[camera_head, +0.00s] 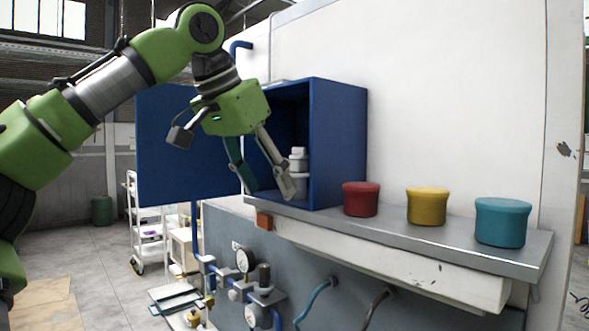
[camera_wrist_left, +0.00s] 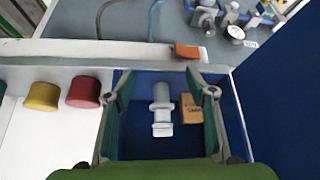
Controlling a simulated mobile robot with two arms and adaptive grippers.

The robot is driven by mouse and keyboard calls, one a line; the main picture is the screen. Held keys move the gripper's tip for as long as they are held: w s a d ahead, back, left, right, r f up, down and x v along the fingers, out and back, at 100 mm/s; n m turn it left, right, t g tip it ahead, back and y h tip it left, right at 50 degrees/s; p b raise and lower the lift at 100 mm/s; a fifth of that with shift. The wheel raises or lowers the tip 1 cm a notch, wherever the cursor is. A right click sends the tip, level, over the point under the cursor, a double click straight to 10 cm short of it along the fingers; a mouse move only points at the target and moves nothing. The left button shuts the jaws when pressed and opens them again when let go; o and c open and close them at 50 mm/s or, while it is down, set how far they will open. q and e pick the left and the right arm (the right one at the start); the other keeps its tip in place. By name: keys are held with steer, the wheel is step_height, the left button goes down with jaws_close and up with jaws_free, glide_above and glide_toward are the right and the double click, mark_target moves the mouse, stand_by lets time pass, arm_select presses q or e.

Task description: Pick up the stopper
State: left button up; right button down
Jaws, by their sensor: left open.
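A pale grey-white stepped piece, which looks like the stopper (camera_head: 299,158), stands inside the open blue cabinet at the shelf's left end. It also shows in the left wrist view (camera_wrist_left: 161,110), between my two fingers and apart from both. My left gripper (camera_head: 270,188) is open and empty, pointing down at the cabinet opening. In the head view its near finger hides part of the area beside the piece. My right gripper is in neither view.
A small orange-yellow block (camera_wrist_left: 190,112) lies beside the piece, close to one finger. The blue cabinet (camera_head: 340,140) has walls around the gripper and its door (camera_head: 170,150) stands open. Red (camera_head: 361,199), yellow (camera_head: 427,206) and teal (camera_head: 502,222) pots stand along the grey shelf.

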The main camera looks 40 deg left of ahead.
mark_target(296, 173)
arm_select(q)
steer(key=w+p, duration=0.1)
steer(key=w, duration=0.3)
steer(key=shift+w, duration=0.4)
steer(key=shift+w+a+p, duration=0.15)
steer(key=shift+w+p, duration=0.15)
steer(key=shift+p, duration=0.15)
steer(key=w, duration=0.1)
steer(key=w+p, duration=0.1)
steer(key=w, duration=0.1)
steer(key=w+f+p, duration=0.1)
steer(key=shift+w+a, duration=0.2)
steer(key=shift+a, duration=0.05)
steer(key=shift+w+f, duration=0.15)
steer(key=shift+w, duration=0.05)
steer(key=shift+s, duration=0.35)
steer(key=c, duration=1.1)
steer(key=shift+c, duration=0.5)
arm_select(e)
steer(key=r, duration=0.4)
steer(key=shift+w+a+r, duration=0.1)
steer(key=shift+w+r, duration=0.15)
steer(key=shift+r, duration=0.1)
